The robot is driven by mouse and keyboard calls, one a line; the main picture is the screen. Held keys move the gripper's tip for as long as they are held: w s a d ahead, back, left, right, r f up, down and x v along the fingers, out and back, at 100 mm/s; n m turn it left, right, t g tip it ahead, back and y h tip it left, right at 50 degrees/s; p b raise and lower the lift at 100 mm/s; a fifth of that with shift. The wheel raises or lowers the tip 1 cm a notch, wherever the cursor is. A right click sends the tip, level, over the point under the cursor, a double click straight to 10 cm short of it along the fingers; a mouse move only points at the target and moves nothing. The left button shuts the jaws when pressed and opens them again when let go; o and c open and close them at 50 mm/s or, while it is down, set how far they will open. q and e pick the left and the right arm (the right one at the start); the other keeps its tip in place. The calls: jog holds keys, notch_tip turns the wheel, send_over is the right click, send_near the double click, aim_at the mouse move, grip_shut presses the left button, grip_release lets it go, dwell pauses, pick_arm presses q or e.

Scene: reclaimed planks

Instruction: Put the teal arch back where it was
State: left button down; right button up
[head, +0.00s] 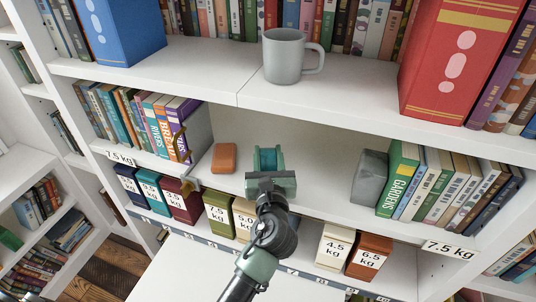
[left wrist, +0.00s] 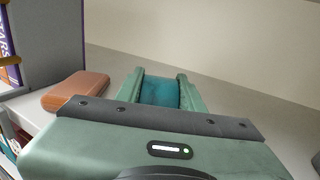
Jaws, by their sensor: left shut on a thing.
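The teal arch (head: 267,158) is between the fingers of my left gripper (head: 267,154), over the middle shelf. In the left wrist view the arch (left wrist: 160,92) shows as a teal block between the two green fingers. My left gripper (left wrist: 160,84) is shut on it. The gripper body hides most of the arch, and I cannot tell whether it touches the shelf. My right gripper is in neither view.
An orange-brown block (head: 224,157) lies on the middle shelf (head: 320,175), left of my gripper. A grey block (head: 369,178) stands against books at right. Labelled weight boxes (head: 335,246) line the level below. A grey mug (head: 285,57) stands above.

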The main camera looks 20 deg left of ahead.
pick_arm(q)
jog(key=shift+w, duration=0.1)
jog(key=c, duration=0.9)
grip_release()
jog(key=shift+f, duration=0.1)
jog(key=b+v, duration=0.2)
jog(key=v, duration=1)
